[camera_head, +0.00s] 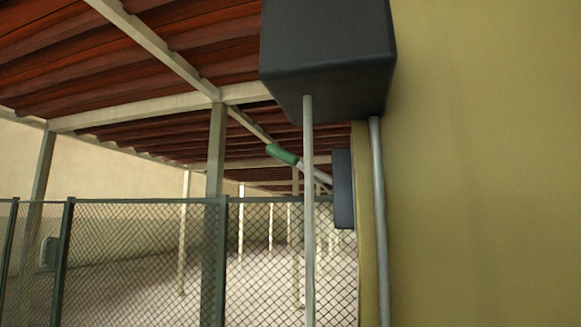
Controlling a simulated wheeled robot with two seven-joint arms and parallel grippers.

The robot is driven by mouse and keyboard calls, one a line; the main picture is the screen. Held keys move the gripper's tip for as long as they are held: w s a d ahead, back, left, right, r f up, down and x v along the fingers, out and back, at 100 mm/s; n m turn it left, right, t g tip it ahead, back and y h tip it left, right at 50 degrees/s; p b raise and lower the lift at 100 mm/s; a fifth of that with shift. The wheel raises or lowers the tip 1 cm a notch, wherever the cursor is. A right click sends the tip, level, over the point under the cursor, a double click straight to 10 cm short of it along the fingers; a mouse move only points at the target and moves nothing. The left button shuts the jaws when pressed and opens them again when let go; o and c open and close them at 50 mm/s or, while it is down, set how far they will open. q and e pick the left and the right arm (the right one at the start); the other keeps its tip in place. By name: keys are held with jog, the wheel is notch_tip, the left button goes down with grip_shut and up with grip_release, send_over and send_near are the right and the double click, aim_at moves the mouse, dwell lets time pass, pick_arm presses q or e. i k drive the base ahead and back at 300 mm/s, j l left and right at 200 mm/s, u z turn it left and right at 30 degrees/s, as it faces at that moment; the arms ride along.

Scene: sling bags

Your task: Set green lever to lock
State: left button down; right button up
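The green lever (283,154) shows near the middle of the head view. Its green grip is at the upper left end of a pale rod that slopes down to the right. The rod runs toward a dark box (344,189) by the yellow wall and passes behind a thin vertical pipe. Lock markings are not visible. Neither of my grippers is in view.
A large dark box (328,55) hangs in the upper foreground, with pipes (308,210) running down from it. A yellow wall (480,160) fills the right side. A chain-link fence (140,260) crosses the left and middle, under a red corrugated roof (60,50).

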aim_at(281, 154)
jog(key=j+z, duration=0.3)
jog(key=j, duration=0.5)
jog(key=j+z, duration=0.25)
jog(key=j, duration=0.5)
jog(key=k, duration=0.05)
